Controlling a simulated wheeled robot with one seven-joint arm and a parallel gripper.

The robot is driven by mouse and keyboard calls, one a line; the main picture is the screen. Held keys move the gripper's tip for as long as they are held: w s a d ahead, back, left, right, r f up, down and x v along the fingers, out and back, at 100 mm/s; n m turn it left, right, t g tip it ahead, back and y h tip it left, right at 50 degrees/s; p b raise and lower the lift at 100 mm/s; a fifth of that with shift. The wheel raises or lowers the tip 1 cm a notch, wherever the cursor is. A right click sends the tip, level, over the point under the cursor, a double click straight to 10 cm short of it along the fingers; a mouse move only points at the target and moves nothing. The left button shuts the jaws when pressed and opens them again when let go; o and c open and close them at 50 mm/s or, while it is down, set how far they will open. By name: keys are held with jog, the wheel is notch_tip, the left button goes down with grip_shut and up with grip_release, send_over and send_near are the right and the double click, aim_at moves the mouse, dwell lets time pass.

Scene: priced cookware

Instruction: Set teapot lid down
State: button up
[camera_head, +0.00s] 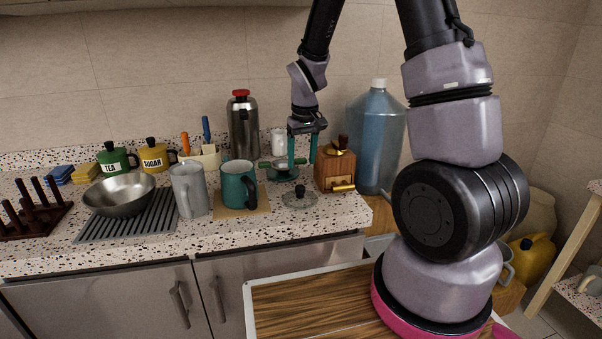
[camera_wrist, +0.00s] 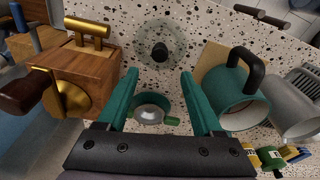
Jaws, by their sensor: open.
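A round, clear glass lid with a black knob (camera_head: 300,196) lies flat on the speckled counter, in front of the wooden grinder. It also shows at the top middle of the wrist view (camera_wrist: 160,50), beyond my fingertips. My gripper (camera_head: 302,164), with teal fingers, points down over the counter behind the lid. Its fingers are apart in the wrist view (camera_wrist: 159,74) with nothing held between them. A small teal round vessel with a green handle (camera_head: 284,174) stands near the fingers. It appears below and between them in the wrist view (camera_wrist: 148,108). No teapot is clearly recognisable.
A wooden grinder (camera_head: 336,170) with a brass drawer knob stands close right of my gripper. A teal mug (camera_head: 238,186) on a tan mat and a grey mug (camera_head: 187,190) stand left. A steel flask (camera_head: 242,128) and blue water jug (camera_head: 376,140) stand behind.

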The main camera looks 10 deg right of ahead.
jog(key=s+d+r+m+t+y, duration=0.15)
jog(key=s+r, duration=0.25)
jog(key=r, duration=0.5)
jog(key=s+d+r+m+t+h, duration=0.1)
jog(key=s+d+r+m, duration=0.15)
jog(key=r, duration=0.55)
jog(key=s+r+m+t, duration=0.1)
jog(key=s+r, duration=0.4)
jog(key=s, duration=0.2)
jog(key=s+d+r+m+t+y, duration=0.1)
jog(key=s+r+t, duration=0.1)
jog(key=s+r, duration=0.2)
jog(key=s, duration=0.3)
jog(key=shift+s+d+r, duration=0.3)
jog(key=shift+r, duration=0.1)
